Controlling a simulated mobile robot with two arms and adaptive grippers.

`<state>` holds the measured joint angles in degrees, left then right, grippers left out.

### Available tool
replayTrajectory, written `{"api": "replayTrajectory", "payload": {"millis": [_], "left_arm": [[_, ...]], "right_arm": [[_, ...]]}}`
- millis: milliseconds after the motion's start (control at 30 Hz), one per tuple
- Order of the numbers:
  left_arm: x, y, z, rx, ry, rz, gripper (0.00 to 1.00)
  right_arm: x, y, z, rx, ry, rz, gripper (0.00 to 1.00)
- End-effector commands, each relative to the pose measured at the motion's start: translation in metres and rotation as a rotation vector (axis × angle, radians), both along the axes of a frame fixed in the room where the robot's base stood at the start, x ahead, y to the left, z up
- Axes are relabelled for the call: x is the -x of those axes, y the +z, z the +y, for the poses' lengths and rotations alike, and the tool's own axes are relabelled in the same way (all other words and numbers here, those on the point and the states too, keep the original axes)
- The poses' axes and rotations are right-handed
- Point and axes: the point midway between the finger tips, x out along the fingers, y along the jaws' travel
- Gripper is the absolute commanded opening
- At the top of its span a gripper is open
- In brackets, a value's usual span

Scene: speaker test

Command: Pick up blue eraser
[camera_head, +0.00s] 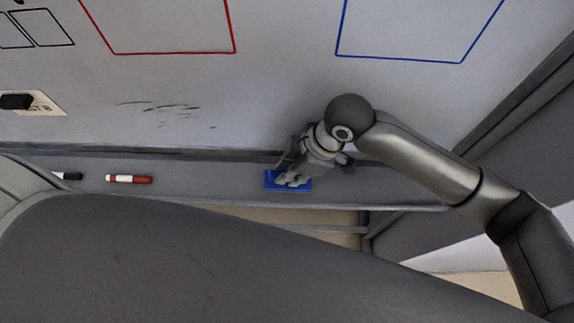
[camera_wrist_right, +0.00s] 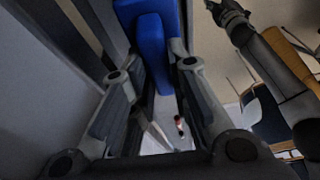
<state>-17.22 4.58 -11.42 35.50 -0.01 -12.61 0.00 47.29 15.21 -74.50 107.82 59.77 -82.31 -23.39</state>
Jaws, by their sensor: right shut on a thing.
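The blue eraser (camera_head: 273,186) is at the grey tray (camera_head: 225,182) below the whiteboard, right of the markers. My right gripper (camera_head: 292,178) comes down on it from above and covers part of it. In the right wrist view the eraser (camera_wrist_right: 151,42) is between the two fingers of my right gripper (camera_wrist_right: 153,72), which is shut on it. I cannot tell whether the eraser touches the tray. In the right wrist view a dark gripper-like end (camera_wrist_right: 228,14) of an arm shows at the upper right, likely my left one; its jaws are unclear.
A red marker (camera_head: 130,179) and a dark marker with a white part (camera_head: 68,176) lie on the tray at the left. The whiteboard (camera_head: 270,90) has red and blue outlines and green scribbles. A black item (camera_head: 16,102) is on the board at the left.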

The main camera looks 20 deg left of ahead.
Motion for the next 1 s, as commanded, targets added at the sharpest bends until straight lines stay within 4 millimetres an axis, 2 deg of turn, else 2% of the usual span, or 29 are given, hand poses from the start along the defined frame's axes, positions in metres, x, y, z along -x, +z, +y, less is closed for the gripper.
{"api": "replayTrajectory", "payload": {"millis": [33,133,233,400,600,800,1000], "left_arm": [[0.000,0.016,0.000,0.000,0.000,-0.001,0.40],[-0.001,0.026,0.000,0.000,0.000,-0.001,0.40],[-0.001,0.020,0.000,0.001,0.000,-0.003,0.40],[-0.001,0.020,-0.001,0.000,0.000,-0.002,0.40],[-0.001,0.020,-0.001,0.001,0.000,-0.002,0.40],[-0.001,0.020,-0.001,0.001,0.000,-0.002,0.40],[-0.001,0.020,-0.001,0.001,0.000,-0.002,0.40]], "right_arm": [[0.001,0.014,-0.006,0.000,-0.001,0.000,0.00],[0.005,0.034,-0.023,-0.001,0.000,-0.003,0.00],[0.010,0.051,-0.042,-0.001,0.001,-0.005,0.00],[0.019,0.066,-0.078,0.002,-0.002,-0.001,0.00],[0.027,0.080,-0.108,0.001,0.000,-0.001,0.00],[0.032,0.088,-0.123,0.000,0.001,0.000,0.00],[0.032,0.090,-0.127,0.000,0.000,0.000,0.00]]}}
